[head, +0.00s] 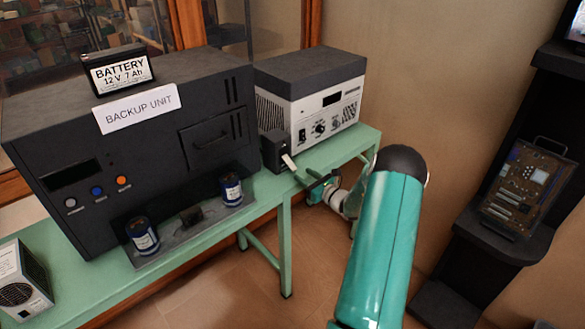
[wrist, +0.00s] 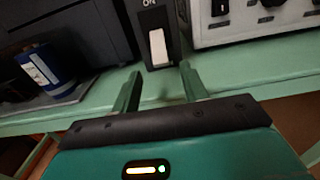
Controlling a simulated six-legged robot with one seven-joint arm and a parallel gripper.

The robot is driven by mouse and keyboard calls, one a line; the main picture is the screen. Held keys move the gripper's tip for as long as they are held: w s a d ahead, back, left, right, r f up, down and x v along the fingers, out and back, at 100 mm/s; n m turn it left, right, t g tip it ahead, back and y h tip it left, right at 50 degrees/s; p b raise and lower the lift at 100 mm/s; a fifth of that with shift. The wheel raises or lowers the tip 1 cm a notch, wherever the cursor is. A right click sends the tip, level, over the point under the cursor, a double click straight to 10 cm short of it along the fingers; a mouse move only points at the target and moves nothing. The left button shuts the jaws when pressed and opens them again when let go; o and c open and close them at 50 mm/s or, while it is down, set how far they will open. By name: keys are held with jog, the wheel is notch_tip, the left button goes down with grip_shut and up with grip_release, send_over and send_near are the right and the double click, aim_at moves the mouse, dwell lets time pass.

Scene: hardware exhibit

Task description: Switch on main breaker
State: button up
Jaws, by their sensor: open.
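The main breaker (head: 274,151) looks to be the small dark box on the green bench, between the backup unit and the grey-white power unit. Its white lever (head: 289,161) sticks out at the front and slants downward. In the wrist view the breaker (wrist: 148,20) shows an "ON" label above the white lever (wrist: 158,47). My gripper (head: 312,183) is at the bench edge, just in front of the breaker. In the wrist view my gripper (wrist: 161,69) is open and empty, its fingers on either side below the lever. Contact with the lever cannot be told.
The black backup unit (head: 140,145) stands left, with a battery (head: 120,72) on top and blue capacitors (head: 142,236) in front. The power unit (head: 312,95) stands right of the breaker. A dark shelf (head: 500,242) with a circuit board is far right.

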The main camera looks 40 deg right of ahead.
aim_at(294, 168)
jog(key=w, duration=0.7)
jog(key=shift+a, duration=0.1)
jog(key=shift+c, duration=0.2)
grip_shut()
